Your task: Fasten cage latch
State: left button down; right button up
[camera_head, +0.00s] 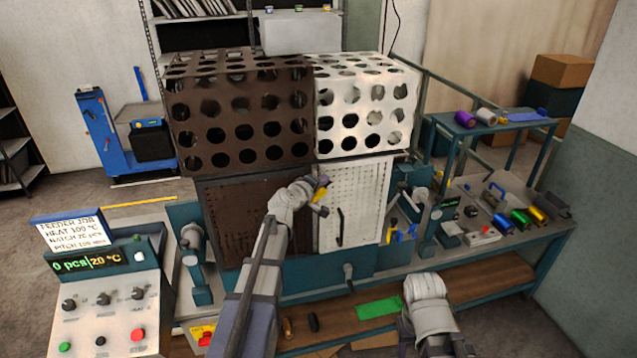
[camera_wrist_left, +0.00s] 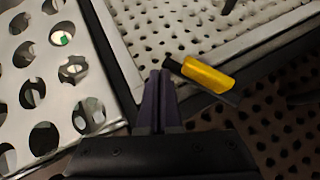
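The cage has a dark brown perforated door (camera_head: 240,215) on the left and a white perforated door (camera_head: 362,205) with a black handle on the right. The yellow latch (camera_head: 320,195) sits near the seam between them. In the left wrist view the latch (camera_wrist_left: 205,75) is a yellow bar with dark ends, lying slantwise across the dark frame edge. My left gripper (camera_head: 322,182) is at the latch; its purple fingers (camera_wrist_left: 160,90) are together, with their tips close to the latch's dark end. I cannot tell whether they touch it. My right arm shows at the bottom right; its fingers are hidden.
Perforated brown (camera_head: 240,118) and white (camera_head: 365,105) hoods overhang the doors. A control panel (camera_head: 105,300) stands at the left. A bench (camera_head: 540,240) at the right holds coloured foil rolls (camera_head: 520,217). A green mat (camera_head: 379,308) lies on the lower shelf.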

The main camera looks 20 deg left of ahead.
pick_arm(q)
jog(key=shift+w+d+f+b, duration=0.45)
jog(key=shift+w+d+f, duration=0.1)
jog(key=shift+d, duration=0.2)
jog(key=shift+w+d+f, duration=0.1)
jog(key=shift+d+f, duration=0.05)
jog(key=shift+d, duration=0.05)
dwell(0.5)
dwell(1.2)
jog(key=shift+r+p, duration=0.75)
jog(key=shift+r, duration=0.15)
jog(key=r+p, duration=0.1)
jog(key=s+r+p, duration=0.1)
jog(key=r+p, duration=0.1)
jog(key=shift+a+r, duration=0.2)
jog(key=shift+r, duration=0.05)
jog(key=s+d+r+p, duration=0.2)
jog(key=s+r+p, duration=0.3)
jog(key=s+p, duration=0.1)
jog(key=shift+d+r, duration=0.3)
jog(key=shift+d, duration=0.1)
jog(key=shift+w, duration=0.1)
